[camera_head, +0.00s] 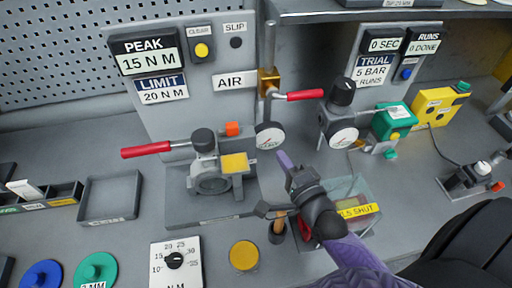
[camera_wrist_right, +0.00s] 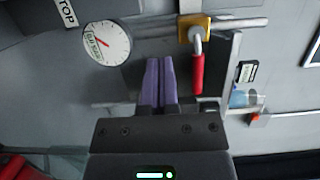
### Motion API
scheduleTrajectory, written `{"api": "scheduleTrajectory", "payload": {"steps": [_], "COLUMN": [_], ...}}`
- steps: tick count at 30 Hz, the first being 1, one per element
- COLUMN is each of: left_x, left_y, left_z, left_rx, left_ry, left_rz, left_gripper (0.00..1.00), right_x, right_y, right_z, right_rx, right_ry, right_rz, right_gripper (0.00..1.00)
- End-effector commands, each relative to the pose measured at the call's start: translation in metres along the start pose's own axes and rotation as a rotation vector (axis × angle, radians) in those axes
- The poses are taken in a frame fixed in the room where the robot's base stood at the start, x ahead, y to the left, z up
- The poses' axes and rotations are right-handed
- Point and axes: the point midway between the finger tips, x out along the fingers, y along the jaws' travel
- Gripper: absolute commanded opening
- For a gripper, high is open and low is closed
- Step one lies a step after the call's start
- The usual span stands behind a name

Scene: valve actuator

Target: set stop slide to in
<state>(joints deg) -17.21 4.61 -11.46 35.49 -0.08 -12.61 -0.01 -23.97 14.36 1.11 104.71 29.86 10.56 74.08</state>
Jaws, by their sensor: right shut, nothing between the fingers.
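My right gripper (camera_head: 284,160) reaches in from the lower right with its purple fingers together and empty. It is just below the round gauge (camera_head: 269,136), in front of the valve bench. In the right wrist view the shut fingers (camera_wrist_right: 158,82) point up between the gauge (camera_wrist_right: 106,43) and a red lever handle (camera_wrist_right: 197,73). I cannot make out the stop slide for certain. A small orange block (camera_head: 232,129) stands behind the grey valve body (camera_head: 211,180), which carries a yellow plate (camera_head: 234,163). A label reading STOP (camera_wrist_right: 67,13) shows at the wrist view's top left. My left gripper is not in view.
A red-handled lever (camera_head: 147,150) sticks out left of the valve. A brass air valve (camera_head: 269,82) with another red handle (camera_head: 304,95) is behind my gripper. A clear box (camera_head: 365,190) is right of my wrist. A torque dial (camera_head: 175,261) and yellow disc (camera_head: 243,255) lie in front.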

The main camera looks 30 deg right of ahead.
Motion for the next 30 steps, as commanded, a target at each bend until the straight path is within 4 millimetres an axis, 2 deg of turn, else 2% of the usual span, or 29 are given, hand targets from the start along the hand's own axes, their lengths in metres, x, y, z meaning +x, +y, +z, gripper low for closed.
{"api": "scheduleTrajectory", "payload": {"steps": [2,5,17,18,22,30], "left_x": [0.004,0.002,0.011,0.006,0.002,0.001], "left_y": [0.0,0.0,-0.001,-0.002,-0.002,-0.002], "left_z": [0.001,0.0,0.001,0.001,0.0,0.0], "left_rx": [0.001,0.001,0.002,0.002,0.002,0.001], "left_ry": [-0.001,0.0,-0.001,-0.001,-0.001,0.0], "left_rz": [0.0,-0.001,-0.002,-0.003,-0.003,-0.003], "left_gripper": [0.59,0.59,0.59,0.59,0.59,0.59], "right_x": [0.002,0.016,0.103,0.102,0.106,0.109], "right_y": [0.002,-0.001,0.0,-0.001,-0.001,0.0], "right_z": [-0.005,-0.005,-0.005,0.005,0.024,0.034], "right_rx": [-0.002,0.001,0.001,0.005,0.006,0.0], "right_ry": [0.004,0.004,0.004,0.003,0.004,0.003], "right_rz": [0.003,0.001,0.001,0.003,0.005,0.004], "right_gripper": [0.0,0.0,0.0,0.0,0.0,0.0]}}
